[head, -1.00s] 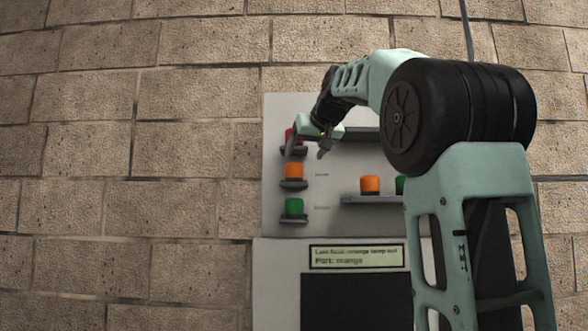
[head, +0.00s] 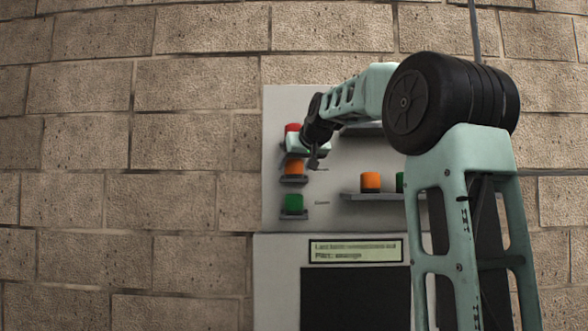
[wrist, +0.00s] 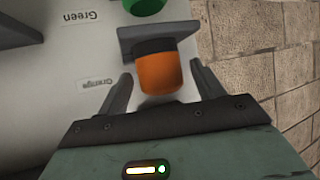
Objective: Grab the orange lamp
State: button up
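An orange lamp (head: 292,168) stands on a small dark ledge (head: 293,179) in the left column of the grey panel, between a red and a green lamp. In the wrist view the orange lamp (wrist: 160,74) shows between the two fingers of my gripper (wrist: 161,88), with its dark base and ledge toward the top. My gripper (head: 309,155) is open, close in front of the lamp. I cannot tell whether either finger touches it. A second orange lamp (head: 370,182) sits on a shelf to the right.
A red lamp (head: 292,128) is above, partly behind my gripper, and a green lamp (head: 293,203) is below. Another green lamp (head: 400,182) on the right shelf (head: 372,196) is partly hidden by my arm. A display (head: 356,250) is lower on the panel. A brick wall surrounds it.

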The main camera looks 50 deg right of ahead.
jog(key=c, duration=0.8)
jog(key=shift+r, duration=0.1)
